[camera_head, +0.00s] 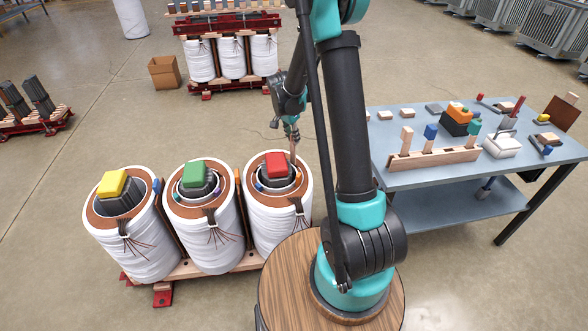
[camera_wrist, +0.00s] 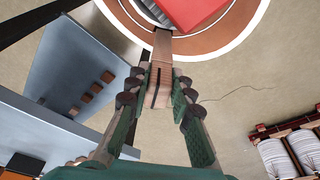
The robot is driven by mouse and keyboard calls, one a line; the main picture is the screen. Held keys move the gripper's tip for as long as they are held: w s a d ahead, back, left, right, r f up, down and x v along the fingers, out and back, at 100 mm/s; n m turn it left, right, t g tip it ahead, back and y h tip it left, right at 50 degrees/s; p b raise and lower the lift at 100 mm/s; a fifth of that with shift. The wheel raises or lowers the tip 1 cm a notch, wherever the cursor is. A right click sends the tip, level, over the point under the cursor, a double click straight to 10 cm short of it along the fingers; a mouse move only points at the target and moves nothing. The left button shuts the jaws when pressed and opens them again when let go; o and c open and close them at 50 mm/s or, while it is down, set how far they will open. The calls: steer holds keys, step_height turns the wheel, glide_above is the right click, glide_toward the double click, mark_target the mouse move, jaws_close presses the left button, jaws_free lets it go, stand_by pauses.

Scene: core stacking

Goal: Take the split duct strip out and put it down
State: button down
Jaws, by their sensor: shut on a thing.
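The split duct strip (camera_wrist: 161,62) is a narrow brown wooden piece with a dark slit near its held end. In the wrist view my gripper (camera_wrist: 160,86) is shut on that end, with a green-padded finger on each side. In the head view my gripper (camera_head: 291,124) is above the right-hand white coil (camera_head: 268,225), the one with the red-topped core. The strip (camera_head: 293,149) hangs down from it to the back right of the coil's top. Its far end meets the coil's brown ring; I cannot tell how deep it sits.
Two more white coils, with a green-topped block (camera_head: 194,174) and a yellow-topped block (camera_head: 112,184), stand to the left on the same base. A blue-grey table (camera_head: 405,185) at right holds a slotted wooden rack (camera_head: 433,158) and small parts. A cardboard box (camera_head: 165,74) stands behind.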

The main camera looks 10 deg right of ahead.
steer(key=shift+v, duration=0.8)
steer(key=shift+w+d, duration=0.1)
steer(key=shift+d, duration=0.05)
